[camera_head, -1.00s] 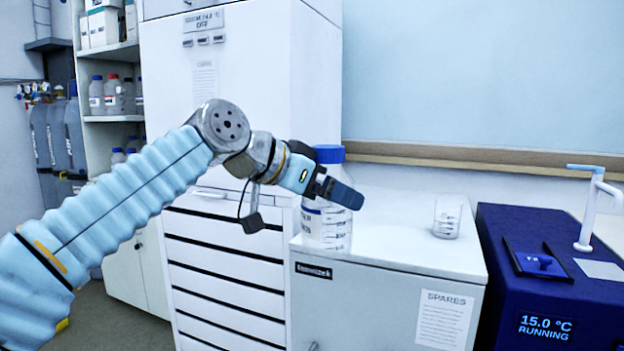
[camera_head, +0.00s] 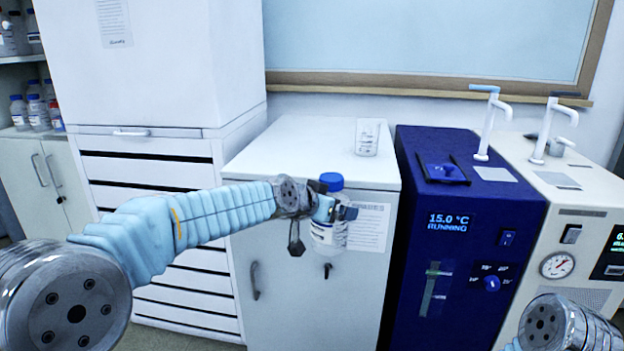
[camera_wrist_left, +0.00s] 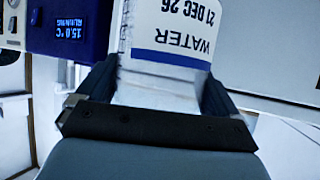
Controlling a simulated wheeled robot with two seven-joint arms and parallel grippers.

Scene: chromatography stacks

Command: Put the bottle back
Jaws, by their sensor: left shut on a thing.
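The bottle (camera_head: 329,236) is clear with a blue cap and a white label. In the left wrist view the bottle (camera_wrist_left: 172,40) shows the words "WATER" and "21 DEC 26" upside down. My left gripper (camera_head: 345,212) is shut on the bottle and holds it upright in the air, in front of the white cabinet. In the left wrist view the two dark fingers of my left gripper (camera_wrist_left: 158,95) lie on either side of the bottle. The bottle's far end is out of that view. My right gripper is not in view; only part of my right arm shows at the lower right.
The white cabinet (camera_head: 255,245) has a mostly bare top with a small beaker (camera_head: 367,137) at the back. A dark blue chiller (camera_head: 420,270) reading 15.0 °C stands to its right, then a cream instrument (camera_head: 540,215). A drawer unit (camera_head: 190,260) and shelves with bottles (camera_head: 38,112) are at left.

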